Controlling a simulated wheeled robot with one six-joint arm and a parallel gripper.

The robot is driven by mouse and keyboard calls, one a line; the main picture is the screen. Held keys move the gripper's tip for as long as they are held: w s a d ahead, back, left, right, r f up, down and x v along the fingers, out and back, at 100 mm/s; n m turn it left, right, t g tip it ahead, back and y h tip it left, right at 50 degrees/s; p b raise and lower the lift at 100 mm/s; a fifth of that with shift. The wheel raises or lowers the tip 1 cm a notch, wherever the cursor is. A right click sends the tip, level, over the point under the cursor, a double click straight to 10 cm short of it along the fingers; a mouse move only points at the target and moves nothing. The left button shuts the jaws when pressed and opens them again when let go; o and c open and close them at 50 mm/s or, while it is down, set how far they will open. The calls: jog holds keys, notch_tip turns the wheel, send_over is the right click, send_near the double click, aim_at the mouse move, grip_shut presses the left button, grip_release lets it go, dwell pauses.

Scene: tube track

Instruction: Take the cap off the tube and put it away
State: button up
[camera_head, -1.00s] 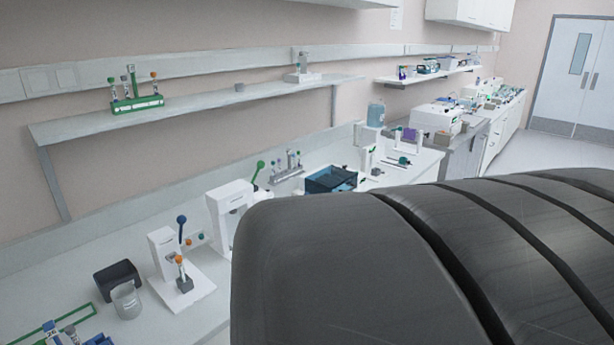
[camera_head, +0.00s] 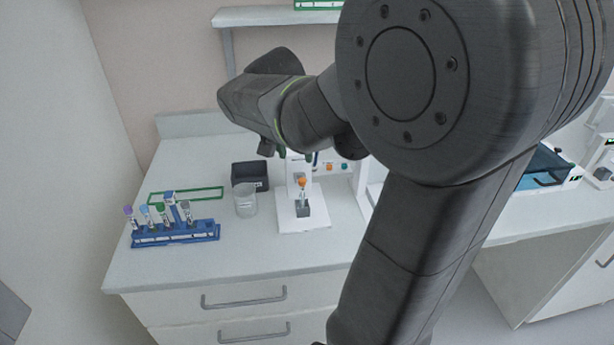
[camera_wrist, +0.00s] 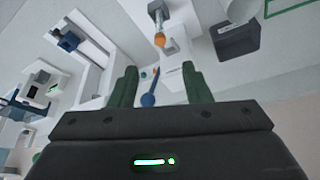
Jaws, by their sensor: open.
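A tube (camera_head: 303,195) with an orange cap (camera_head: 302,181) stands upright in a grey block on a white bench device (camera_head: 303,222). The orange cap also shows in the wrist view (camera_wrist: 160,39), beyond and between my fingertips. My gripper (camera_wrist: 160,72) is open and empty, its two dark green fingers spread wide. It is apart from the tube and the cap. In the head view my gripper hangs up and left of the device, and my arm hides the device's upper part. A lever with a blue ball (camera_wrist: 148,100) shows between my fingers.
A blue rack (camera_head: 175,236) with several capped tubes is at the front left. A green outline (camera_head: 205,193) lies behind it. Bare bench lies in front of the beaker.

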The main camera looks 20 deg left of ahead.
aim_at(302, 181)
jog(key=p+x, duration=0.1)
jog(key=x, duration=1)
jog(key=shift+f, duration=0.3)
jog(key=c, duration=0.8)
